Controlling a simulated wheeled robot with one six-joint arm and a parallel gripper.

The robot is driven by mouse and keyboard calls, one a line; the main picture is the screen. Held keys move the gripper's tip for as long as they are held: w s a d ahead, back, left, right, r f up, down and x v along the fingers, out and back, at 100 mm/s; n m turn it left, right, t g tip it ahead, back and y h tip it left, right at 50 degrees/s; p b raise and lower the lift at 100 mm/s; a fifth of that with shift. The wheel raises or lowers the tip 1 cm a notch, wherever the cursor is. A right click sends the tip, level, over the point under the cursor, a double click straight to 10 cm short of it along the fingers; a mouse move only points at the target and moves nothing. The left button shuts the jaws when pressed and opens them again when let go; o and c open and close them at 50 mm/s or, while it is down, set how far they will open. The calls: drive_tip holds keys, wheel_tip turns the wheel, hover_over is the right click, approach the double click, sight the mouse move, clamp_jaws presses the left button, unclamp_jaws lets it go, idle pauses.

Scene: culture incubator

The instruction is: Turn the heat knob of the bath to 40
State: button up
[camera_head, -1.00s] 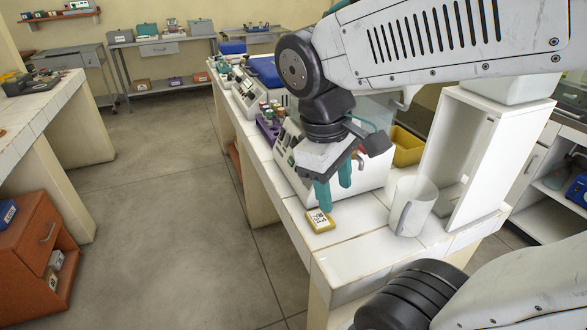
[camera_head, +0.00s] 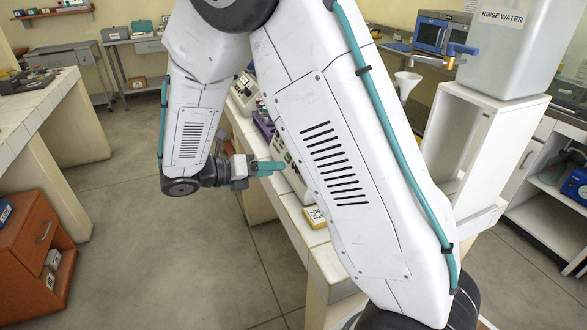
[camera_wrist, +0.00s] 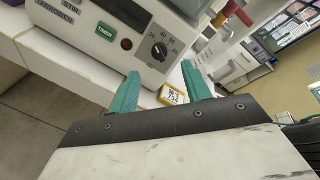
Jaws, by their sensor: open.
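The bath (camera_head: 291,166) is a white box with a control panel on the tiled bench, mostly hidden behind my arm in the head view. In the wrist view the bath's panel (camera_wrist: 95,50) shows a black round heat knob (camera_wrist: 159,51) ringed by small numbers. I cannot tell its setting surely. My gripper (camera_head: 270,167) is at the bench's aisle side, its teal fingers pointing at the panel. In the wrist view my gripper (camera_wrist: 160,69) is open and empty, with the knob beyond and between its fingertips, apparently not touched.
A green labelled control (camera_wrist: 105,31) and a dark red button (camera_wrist: 126,44) sit left of the knob. A yellow tagged block (camera_head: 315,217) lies on the bench (camera_head: 322,257) near the bath. A white stand (camera_head: 465,135) holds a rinse water tank (camera_head: 507,55). The left aisle floor is clear.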

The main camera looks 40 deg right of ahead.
sight(295, 168)
drive_tip(key=x, duration=0.7)
drive_tip(key=shift+d+f, duration=0.2)
drive_tip(key=shift+d, duration=0.15)
drive_tip(key=shift+c, duration=0.3)
drive_tip(key=c, duration=0.9)
